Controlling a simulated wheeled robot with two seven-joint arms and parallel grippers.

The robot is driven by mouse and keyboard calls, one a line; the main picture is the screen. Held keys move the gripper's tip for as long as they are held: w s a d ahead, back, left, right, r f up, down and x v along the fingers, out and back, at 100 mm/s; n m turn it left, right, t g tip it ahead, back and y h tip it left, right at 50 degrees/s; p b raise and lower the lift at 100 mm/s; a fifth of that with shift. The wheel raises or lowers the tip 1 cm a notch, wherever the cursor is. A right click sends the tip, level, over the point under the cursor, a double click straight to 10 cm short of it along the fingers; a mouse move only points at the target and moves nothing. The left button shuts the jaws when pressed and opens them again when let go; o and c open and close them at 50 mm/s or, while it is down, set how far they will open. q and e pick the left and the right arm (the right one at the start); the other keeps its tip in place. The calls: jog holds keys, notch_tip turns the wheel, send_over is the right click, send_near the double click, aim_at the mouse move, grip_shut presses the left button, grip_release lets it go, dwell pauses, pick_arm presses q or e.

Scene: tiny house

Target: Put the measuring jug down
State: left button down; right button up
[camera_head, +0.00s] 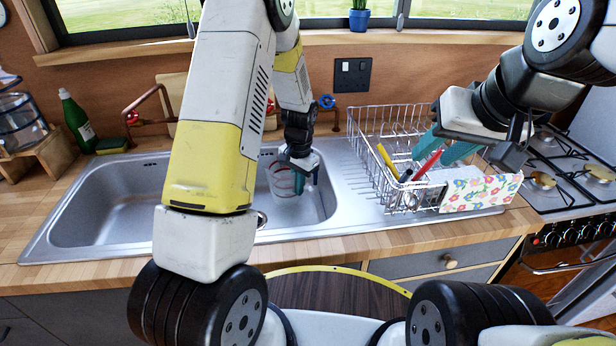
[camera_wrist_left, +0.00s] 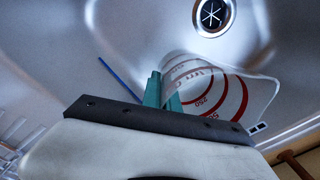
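The clear measuring jug (camera_head: 281,181) with red markings is in the right basin of the sink, at my left gripper (camera_head: 299,180). In the left wrist view the jug (camera_wrist_left: 225,96) lies against the teal fingers of that gripper (camera_wrist_left: 163,92), which are close together at its wall. Its red scale shows; whether its base touches the basin floor I cannot tell. My right gripper (camera_head: 446,150) is over the dish rack, its teal fingers apart, with a red-handled utensil (camera_head: 428,164) just below them.
The steel sink (camera_head: 100,205) has an empty left basin. A wire dish rack (camera_head: 365,150) with utensils stands on the drainer, a flowered cloth (camera_head: 480,194) at its front. A green bottle (camera_head: 76,120) and sponge (camera_head: 111,145) are left; the hob (camera_head: 570,170) is right. A thin blue stick (camera_wrist_left: 119,79) shows in the left wrist view.

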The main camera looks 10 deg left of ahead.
pick_arm(q)
jog(key=shift+w+d+f, duration=0.15)
jog(key=shift+f, duration=0.45)
jog(key=shift+w+d+f, duration=0.1)
jog(key=shift+d+f, duration=0.1)
jog(key=shift+f, duration=0.4)
jog(key=shift+w+d+f, duration=0.15)
jog(key=shift+f, duration=0.45)
jog(key=shift+f, duration=0.1)
jog(key=c, duration=1.6)
grip_release()
jog(key=r, duration=0.7)
jog(key=shift+s+d+r, duration=0.15)
jog(key=shift+d+r, duration=0.05)
jog(key=shift+r, duration=0.15)
